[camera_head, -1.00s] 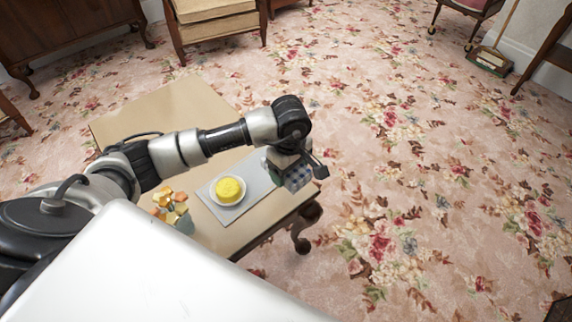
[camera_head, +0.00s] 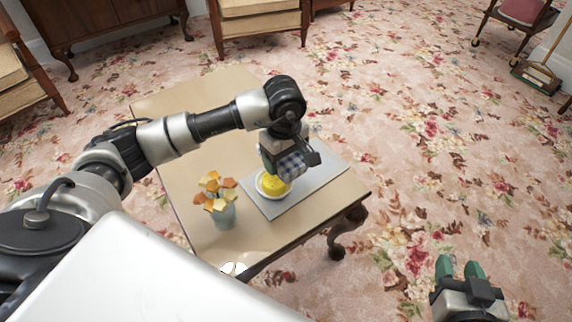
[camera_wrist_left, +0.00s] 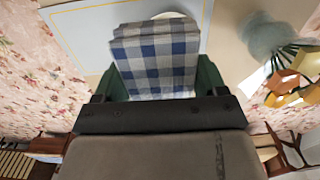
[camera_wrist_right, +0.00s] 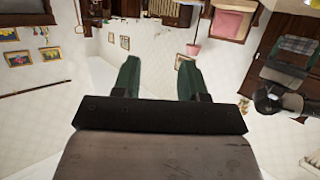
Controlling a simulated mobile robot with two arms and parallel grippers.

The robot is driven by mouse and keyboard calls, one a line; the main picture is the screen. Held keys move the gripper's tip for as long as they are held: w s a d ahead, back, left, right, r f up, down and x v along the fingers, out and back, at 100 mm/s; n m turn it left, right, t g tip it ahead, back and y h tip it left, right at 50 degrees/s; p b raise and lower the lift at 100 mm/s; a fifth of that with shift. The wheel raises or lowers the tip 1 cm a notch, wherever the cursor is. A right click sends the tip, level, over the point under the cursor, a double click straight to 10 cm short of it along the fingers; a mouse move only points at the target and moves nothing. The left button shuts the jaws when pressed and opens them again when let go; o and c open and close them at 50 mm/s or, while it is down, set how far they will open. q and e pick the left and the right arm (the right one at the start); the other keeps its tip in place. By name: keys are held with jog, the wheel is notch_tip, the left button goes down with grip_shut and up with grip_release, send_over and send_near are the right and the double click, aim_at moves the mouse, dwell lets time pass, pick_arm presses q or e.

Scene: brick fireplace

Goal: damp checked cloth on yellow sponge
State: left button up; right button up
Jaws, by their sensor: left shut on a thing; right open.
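My left gripper (camera_head: 284,158) is shut on the blue-and-white checked cloth (camera_head: 292,163). The folded cloth also fills the space between the fingers in the left wrist view (camera_wrist_left: 156,58). The yellow sponge (camera_head: 271,186) sits in a small white dish (camera_head: 262,193) on a grey mat on the table. The gripper and cloth are just above or over the sponge's upper right side and hide part of it; I cannot tell whether they touch. My right gripper (camera_head: 459,266) is open and empty, out over the floor to the right of the table.
The grey mat (camera_head: 318,180) lies on the wooden table (camera_head: 185,180). A vase (camera_head: 225,216) with orange and yellow flowers stands left of the dish. A white object (camera_head: 233,268) is at the table's near edge. Chairs and a cabinet stand at the back; the flowered carpet is open.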

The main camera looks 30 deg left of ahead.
pick_arm(q)
jog(key=shift+s+a, duration=0.3)
jog(key=shift+a, duration=0.5)
jog(key=shift+a+f+b, duration=0.1)
jog(key=shift+b, duration=0.2)
jog(key=shift+f, duration=0.3)
notch_tip(320, 180, down, 4)
jog(key=b, duration=0.3)
jog(key=shift+f, duration=0.2)
jog(key=shift+f+b, duration=0.3)
jog(key=shift+f, duration=0.1)
pick_arm(e)
jog(key=s+a+r+t+y, duration=0.2)
jog(key=a+r+t+y, duration=0.1)
jog(key=r+t, duration=0.8)
jog(key=shift+r+n+y, duration=0.3)
jog(key=shift+r+y, duration=0.2)
jog(key=shift+y, duration=0.4)
jog(key=shift+h, duration=0.3)
